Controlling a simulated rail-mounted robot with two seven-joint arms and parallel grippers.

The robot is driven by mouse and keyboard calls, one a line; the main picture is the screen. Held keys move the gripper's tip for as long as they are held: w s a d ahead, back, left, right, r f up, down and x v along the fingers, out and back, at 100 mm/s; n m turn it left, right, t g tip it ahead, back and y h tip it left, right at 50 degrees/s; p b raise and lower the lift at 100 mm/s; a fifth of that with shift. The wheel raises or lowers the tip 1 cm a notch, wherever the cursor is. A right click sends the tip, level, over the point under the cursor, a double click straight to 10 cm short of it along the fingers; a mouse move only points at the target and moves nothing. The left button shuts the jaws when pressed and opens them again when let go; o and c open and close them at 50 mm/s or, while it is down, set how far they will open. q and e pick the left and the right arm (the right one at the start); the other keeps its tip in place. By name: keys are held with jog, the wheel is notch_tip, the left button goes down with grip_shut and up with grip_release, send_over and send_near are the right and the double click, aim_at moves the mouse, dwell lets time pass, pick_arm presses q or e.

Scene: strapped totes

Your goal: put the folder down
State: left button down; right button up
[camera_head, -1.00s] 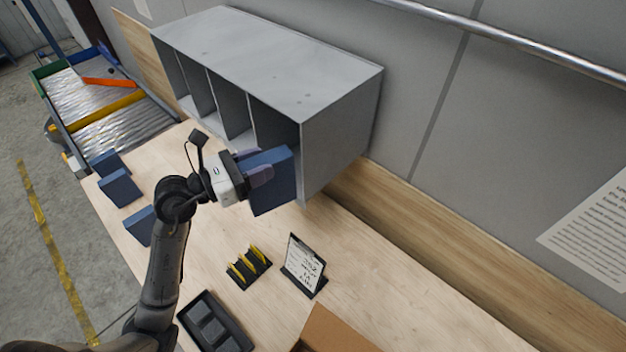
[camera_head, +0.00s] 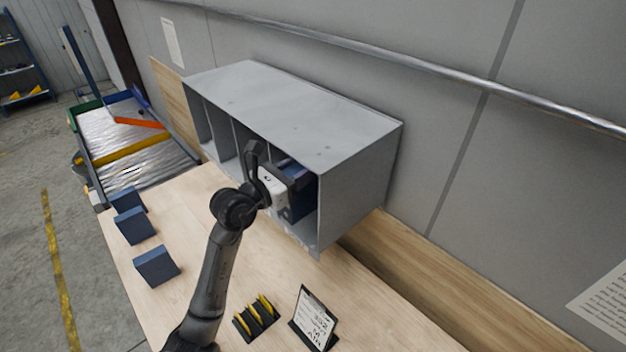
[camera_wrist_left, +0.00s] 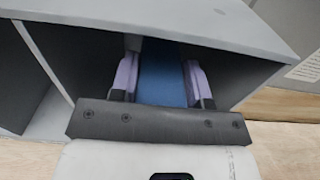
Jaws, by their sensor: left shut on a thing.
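My left gripper (camera_head: 291,187) reaches into the rightmost compartment of the grey shelf unit (camera_head: 300,109). It is shut on a blue folder (camera_head: 298,201), which is mostly inside that compartment. In the left wrist view the folder (camera_wrist_left: 163,75) stands between the two pale purple fingers (camera_wrist_left: 160,78), with compartment room on both sides of it. The folder's far end and its lower edge are hidden, so I cannot tell whether it touches the compartment floor. My right gripper is not in view.
Several blue blocks (camera_head: 156,266) stand along the table's left edge. A small black rack with yellow items (camera_head: 257,316) and a sign holder (camera_head: 313,318) stand in front. A roller conveyor (camera_head: 139,150) lies at the left.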

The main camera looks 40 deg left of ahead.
aim_at(313, 185)
pick_arm(q)
jog(key=w, duration=0.4)
jog(key=shift+d+r+p, duration=0.2)
jog(key=shift+d+p, duration=0.1)
jog(key=shift+p, duration=0.1)
jog(key=shift+w+f+p, duration=0.15)
jog(key=shift+f+p, duration=0.1)
jog(key=shift+f, duration=1.45)
jog(key=shift+w+f+p, duration=0.15)
jog(key=shift+f+p, duration=0.1)
jog(key=shift+f, duration=1.4)
jog(key=shift+w+f, duration=0.25)
jog(key=shift+f, duration=0.1)
jog(key=shift+f, duration=0.1)
jog(key=c, duration=0.6)
grip_release()
